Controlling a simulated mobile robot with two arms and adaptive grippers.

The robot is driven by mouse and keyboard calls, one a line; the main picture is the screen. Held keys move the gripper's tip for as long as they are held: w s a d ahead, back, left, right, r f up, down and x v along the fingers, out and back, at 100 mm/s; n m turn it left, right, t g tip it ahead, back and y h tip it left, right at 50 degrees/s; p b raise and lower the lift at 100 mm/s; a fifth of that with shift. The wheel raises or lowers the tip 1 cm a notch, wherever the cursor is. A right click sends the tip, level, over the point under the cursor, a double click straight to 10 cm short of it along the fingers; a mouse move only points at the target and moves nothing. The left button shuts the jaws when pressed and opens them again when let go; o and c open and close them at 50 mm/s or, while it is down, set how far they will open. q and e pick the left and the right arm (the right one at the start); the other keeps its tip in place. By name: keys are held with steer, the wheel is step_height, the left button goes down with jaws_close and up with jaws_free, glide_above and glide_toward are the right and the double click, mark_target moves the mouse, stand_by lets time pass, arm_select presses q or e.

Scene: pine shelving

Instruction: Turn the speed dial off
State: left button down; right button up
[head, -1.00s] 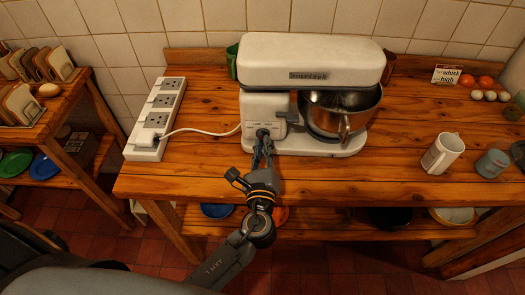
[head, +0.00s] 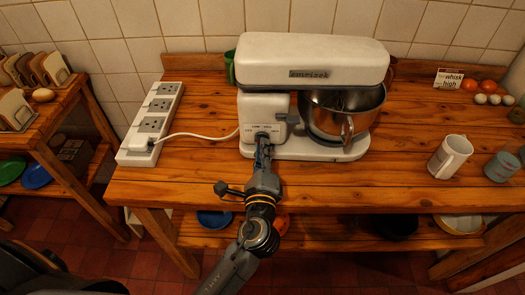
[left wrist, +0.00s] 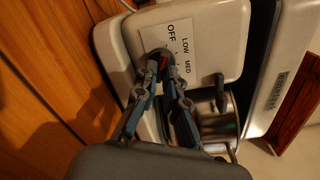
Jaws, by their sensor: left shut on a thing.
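The white stand mixer (head: 310,62) stands on the wooden table with a steel bowl (head: 345,118) under its head. Its dark speed dial (left wrist: 157,54) is on the front of the base, beside a white label (left wrist: 178,42) reading OFF, LOW and MED; the rest of the label is hidden. My left gripper (head: 263,142) reaches the dial from the front and is shut on it. In the left wrist view its fingers (left wrist: 163,75) close around the dial. A red mark shows between the fingertips, but I cannot tell which setting it points to. My right gripper is not in view.
A power strip (head: 153,120) with the mixer's white cord plugged in lies left of the mixer. A card (head: 447,79) reads "whisk high". The table front between is clear.

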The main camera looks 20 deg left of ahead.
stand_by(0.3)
arm_select(q)
steer(key=c, duration=1.4)
jaws_free()
steer(key=shift+s, duration=0.1)
steer(key=v, duration=1.2)
